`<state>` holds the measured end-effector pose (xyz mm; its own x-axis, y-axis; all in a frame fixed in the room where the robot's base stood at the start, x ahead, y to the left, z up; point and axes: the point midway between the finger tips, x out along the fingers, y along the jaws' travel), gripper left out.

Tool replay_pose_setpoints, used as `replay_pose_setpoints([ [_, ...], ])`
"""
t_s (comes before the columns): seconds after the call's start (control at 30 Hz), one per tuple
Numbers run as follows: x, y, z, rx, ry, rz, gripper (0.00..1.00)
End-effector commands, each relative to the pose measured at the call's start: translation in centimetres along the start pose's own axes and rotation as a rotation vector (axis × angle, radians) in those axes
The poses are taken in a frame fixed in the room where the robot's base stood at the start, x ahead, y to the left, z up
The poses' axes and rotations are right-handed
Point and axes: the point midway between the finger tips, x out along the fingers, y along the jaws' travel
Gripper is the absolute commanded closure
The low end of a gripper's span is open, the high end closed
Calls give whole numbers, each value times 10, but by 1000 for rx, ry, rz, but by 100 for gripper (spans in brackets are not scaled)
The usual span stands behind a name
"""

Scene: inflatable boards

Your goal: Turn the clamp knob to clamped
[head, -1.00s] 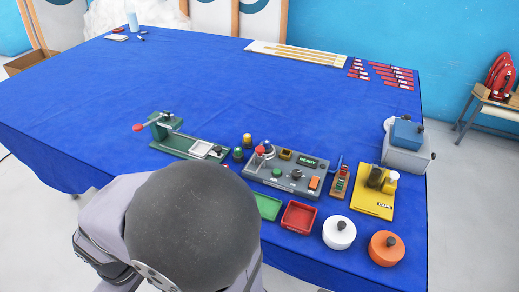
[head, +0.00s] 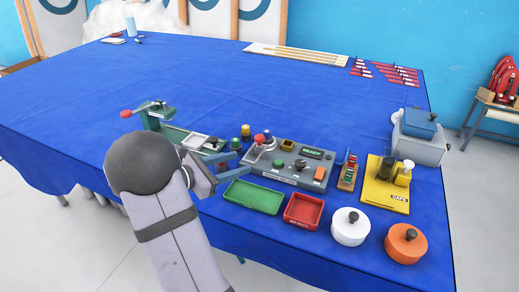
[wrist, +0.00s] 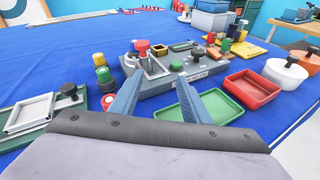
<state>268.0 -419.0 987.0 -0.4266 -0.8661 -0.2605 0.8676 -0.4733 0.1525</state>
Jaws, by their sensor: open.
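Which knob is the clamp knob, I cannot tell. My gripper (head: 243,163) is open and empty, its blue fingers pointing at the station's near left side.
A green tray (head: 254,196) and a red tray (head: 304,210) lie in front of the station. A white lidded pot (head: 350,227) and an orange one (head: 407,243) stand right of them. Green and yellow capped pieces (wrist: 102,72) stand between fixture and station.

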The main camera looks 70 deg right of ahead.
Motion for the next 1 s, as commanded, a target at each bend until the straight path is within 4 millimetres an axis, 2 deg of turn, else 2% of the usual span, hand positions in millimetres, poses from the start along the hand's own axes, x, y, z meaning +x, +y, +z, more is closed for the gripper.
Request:
replay_pose_setpoints([
  [0.03,16,6,-2,-37,-57,14,57],
  [0.2,41,27,13,-127,-193,61,57],
  [0.4,50,36,21,-166,-255,83,57],
  [0.67,55,38,25,-168,-260,84,57],
  [1.0,94,41,35,-168,-258,82,57],
])
